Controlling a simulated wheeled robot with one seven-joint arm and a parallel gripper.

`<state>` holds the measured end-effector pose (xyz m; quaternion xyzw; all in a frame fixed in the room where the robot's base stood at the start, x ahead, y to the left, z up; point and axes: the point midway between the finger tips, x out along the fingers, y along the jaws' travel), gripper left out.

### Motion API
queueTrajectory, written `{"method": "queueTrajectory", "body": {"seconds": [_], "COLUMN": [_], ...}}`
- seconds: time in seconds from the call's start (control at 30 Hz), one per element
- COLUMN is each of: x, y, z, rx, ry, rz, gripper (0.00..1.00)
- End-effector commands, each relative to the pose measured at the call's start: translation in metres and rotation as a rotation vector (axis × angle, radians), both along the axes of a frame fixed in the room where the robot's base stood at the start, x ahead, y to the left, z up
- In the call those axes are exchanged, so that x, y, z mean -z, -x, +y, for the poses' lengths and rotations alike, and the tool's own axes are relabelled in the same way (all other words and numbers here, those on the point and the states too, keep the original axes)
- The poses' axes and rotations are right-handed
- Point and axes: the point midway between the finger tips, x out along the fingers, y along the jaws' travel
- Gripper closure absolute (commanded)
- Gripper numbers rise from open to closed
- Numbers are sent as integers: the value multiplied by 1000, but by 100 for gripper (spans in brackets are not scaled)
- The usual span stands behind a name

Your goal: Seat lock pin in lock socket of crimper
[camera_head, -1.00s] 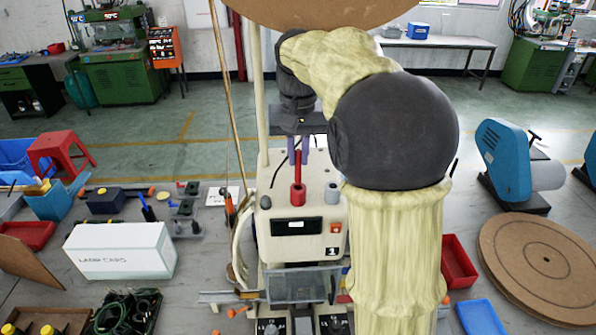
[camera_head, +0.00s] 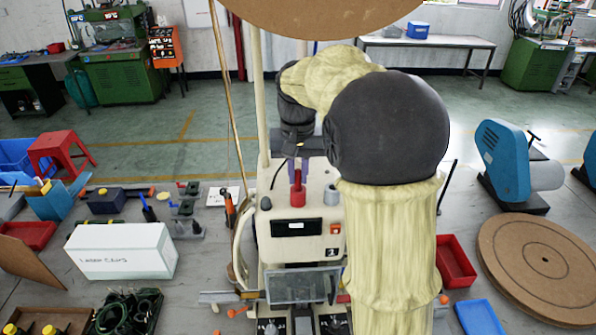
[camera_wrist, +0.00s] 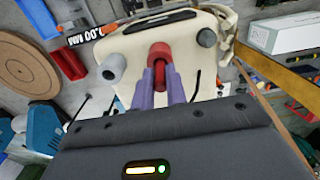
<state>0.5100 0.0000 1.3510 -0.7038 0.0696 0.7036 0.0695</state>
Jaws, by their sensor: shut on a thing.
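The crimper is a cream machine (camera_head: 330,240) in the middle of the head view, also seen from above in the wrist view (camera_wrist: 190,25). A wide red cylinder, seemingly the lock socket (camera_head: 297,198), stands on its top; it also shows in the wrist view (camera_wrist: 158,50). A thinner red shaft, seemingly the lock pin (camera_head: 298,178), rises upright from it. My gripper (camera_wrist: 160,85) has purple fingers shut on the pin, just above the socket. The pin is in line with the socket; its lower end is hidden, so I cannot tell how deep it sits.
A grey hollow cylinder (camera_head: 332,194) stands right of the red socket and a dark knob (camera_head: 265,203) left of it. A white box (camera_head: 122,250) lies left of the machine. A red bin (camera_head: 455,262) and a round brown disc (camera_head: 542,258) lie right.

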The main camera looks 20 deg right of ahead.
Motion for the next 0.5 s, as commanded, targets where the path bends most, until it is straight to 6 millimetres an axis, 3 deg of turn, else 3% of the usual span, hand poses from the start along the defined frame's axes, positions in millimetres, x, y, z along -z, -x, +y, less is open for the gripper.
{"method": "queueTrajectory", "body": {"seconds": [0.07, 0.1, 0.17, 0.5], "x": [3, 2, 2, 0], "y": [0, 0, 0, 0], "z": [0, 0, 0, 0], "rx": [0, 0, 0, 0], "ry": [0, 0, 0, 0], "rz": [0, 0, 0, 0], "gripper": [100, 78, 66, 64]}}
